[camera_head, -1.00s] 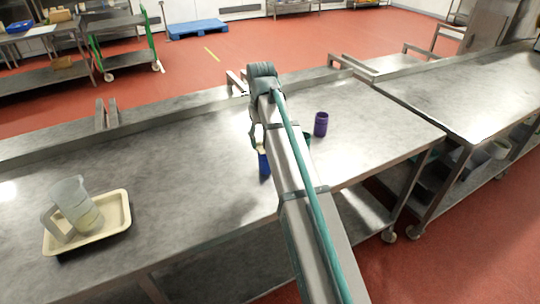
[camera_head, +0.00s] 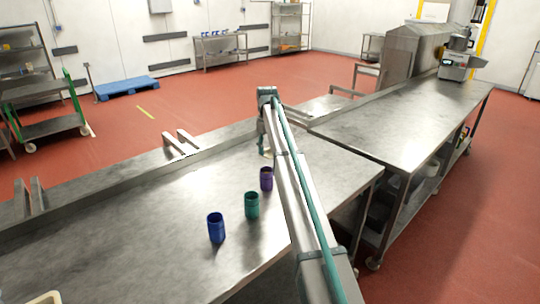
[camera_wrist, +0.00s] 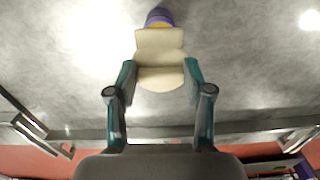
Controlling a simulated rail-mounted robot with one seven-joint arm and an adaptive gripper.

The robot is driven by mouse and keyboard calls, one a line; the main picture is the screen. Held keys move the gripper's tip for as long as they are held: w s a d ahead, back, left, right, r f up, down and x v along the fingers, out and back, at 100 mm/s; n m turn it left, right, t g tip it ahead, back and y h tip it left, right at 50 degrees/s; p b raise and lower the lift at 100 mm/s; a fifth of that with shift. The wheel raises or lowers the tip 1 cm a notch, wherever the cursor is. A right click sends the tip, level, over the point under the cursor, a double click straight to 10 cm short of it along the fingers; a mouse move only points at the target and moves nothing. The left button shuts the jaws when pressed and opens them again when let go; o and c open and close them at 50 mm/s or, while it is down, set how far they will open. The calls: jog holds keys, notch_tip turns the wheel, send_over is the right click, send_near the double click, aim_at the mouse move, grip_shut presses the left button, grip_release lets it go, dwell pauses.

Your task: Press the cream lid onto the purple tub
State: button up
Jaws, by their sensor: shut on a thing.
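The cream lid (camera_wrist: 160,72) is between the two teal fingers of my gripper (camera_wrist: 160,80) in the wrist view. My gripper is shut on it. The purple tub (camera_wrist: 158,15) is just beyond the lid, partly covered by it, with a yellow patch showing at its opening. In the head view the purple tub (camera_head: 266,179) stands upright on the steel table. My gripper (camera_head: 265,146) is on its far side there, mostly hidden by my arm, with a small cream bit of the lid showing. The lid appears apart from the tub, but the exact gap is unclear.
A green tub (camera_head: 251,206) and a blue tub (camera_head: 216,228) stand in a row with the purple one on the steel table (camera_head: 130,240). A cream tray (camera_head: 44,298) just shows at the lower left. The table's left part is clear. Another steel table (camera_head: 400,125) is to the right.

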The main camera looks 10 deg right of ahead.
jog(key=shift+w+d, duration=0.15)
jog(key=shift+d, duration=0.05)
jog(key=shift+a+f+n+b, duration=0.2)
jog(key=shift+f+n+b, duration=0.1)
jog(key=shift+f, duration=0.2)
notch_tip(320, 180, down, 4)
jog(key=shift+f+b, duration=0.1)
jog(key=shift+b, duration=0.85)
jog(key=shift+f, duration=0.9)
jog(key=shift+f, duration=0.6)
dwell(1.0)
jog(key=o, duration=1.4)
jog(key=shift+r, duration=0.15)
